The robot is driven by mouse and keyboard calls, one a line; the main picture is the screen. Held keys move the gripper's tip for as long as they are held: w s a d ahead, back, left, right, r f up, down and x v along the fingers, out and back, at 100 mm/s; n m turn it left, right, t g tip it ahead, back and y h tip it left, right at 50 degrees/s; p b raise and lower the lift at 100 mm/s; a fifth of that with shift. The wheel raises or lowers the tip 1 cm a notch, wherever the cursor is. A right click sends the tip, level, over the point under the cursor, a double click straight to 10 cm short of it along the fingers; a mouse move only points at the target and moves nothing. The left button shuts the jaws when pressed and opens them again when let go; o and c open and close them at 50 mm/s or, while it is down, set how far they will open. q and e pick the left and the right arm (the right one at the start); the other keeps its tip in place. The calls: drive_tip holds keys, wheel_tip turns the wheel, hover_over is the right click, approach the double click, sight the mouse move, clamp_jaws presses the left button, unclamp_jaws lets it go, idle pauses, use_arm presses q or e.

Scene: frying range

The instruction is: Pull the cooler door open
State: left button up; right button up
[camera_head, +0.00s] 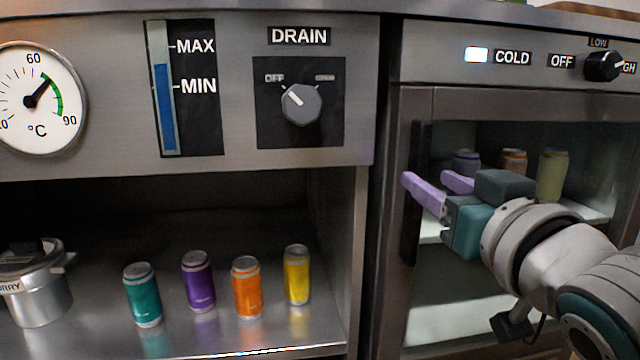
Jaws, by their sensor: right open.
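The cooler door (393,220) is at the right, a metal frame around a glass pane, and it looks shut. Its dark vertical handle (411,240) runs along the left side of the door. My right gripper (424,188) has come in from the right in front of the glass. Its two purple fingers are apart with nothing seen between them, and they point left at the upper part of the handle. One fingertip overlaps the handle in the picture; I cannot tell whether it touches. My left gripper is not in view.
Cans (552,175) stand on a shelf behind the glass. Left of the cooler, an open shelf (225,335) holds a teal, a purple, an orange and a yellow can and a metal pot (38,290). Above are a drain knob (301,104) and a cooler knob (603,66).

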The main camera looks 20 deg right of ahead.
drive_tip(key=shift+b+x, duration=0.4)
drive_tip(key=shift+x, duration=1.1)
clamp_jaws()
idle(0.4)
